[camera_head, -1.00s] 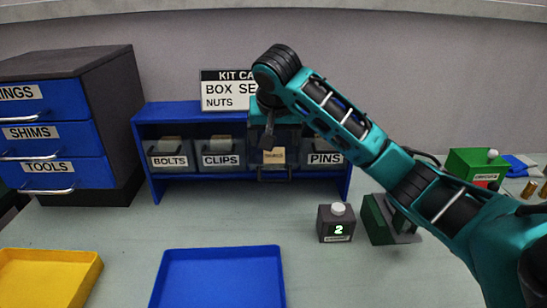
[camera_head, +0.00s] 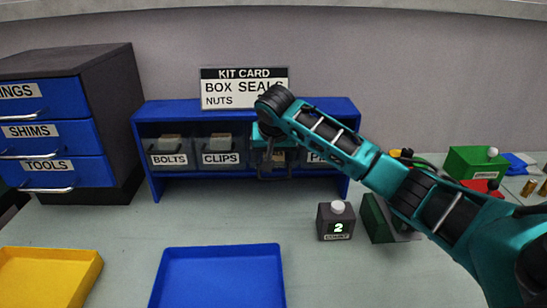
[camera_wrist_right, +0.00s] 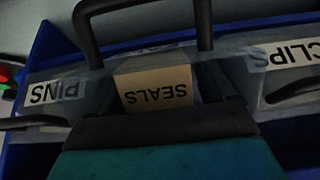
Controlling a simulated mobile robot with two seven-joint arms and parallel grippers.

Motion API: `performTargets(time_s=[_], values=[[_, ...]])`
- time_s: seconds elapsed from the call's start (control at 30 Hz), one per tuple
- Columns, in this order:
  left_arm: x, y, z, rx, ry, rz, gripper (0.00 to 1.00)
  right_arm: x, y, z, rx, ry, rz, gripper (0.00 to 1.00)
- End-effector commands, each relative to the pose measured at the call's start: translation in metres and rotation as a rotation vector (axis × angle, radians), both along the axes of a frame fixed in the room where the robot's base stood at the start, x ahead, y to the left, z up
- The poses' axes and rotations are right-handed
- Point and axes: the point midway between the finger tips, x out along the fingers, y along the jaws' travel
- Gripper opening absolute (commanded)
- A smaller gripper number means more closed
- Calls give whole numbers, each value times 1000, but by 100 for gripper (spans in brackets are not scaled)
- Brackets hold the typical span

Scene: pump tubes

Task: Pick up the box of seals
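The box of seals (camera_wrist_right: 155,88) is a small tan carton with a SEALS label, upside down in the right wrist view. It sits at the third bin of the blue shelf, between the CLIPS and PINS bins. In the head view my right gripper (camera_head: 273,148) is at this bin and hides most of the box. In the wrist view the dark fingers (camera_wrist_right: 160,100) lie at both sides of the box. I cannot tell whether they press on it. My left gripper is not in view.
The blue shelf (camera_head: 240,108) also holds bins for bolts (camera_head: 170,160) and clips (camera_head: 221,159). A dark bin handle (camera_wrist_right: 150,8) arches near the box. A blue tray (camera_head: 218,280), a yellow tray (camera_head: 50,275) and a counter box (camera_head: 336,222) stand on the table.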

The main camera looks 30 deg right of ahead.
Motion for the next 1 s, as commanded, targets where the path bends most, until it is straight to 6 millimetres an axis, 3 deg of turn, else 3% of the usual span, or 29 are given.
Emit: performTargets(time_s=[0.07, 0.6, 1.0], values=[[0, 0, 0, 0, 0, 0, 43, 0, 0, 0, 0, 0, 0, 76], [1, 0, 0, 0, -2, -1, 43, 0, 0, 1, 1, 0, 0, 26], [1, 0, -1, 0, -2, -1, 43, -3, 3, 8, 2, -4, 2, 25]])
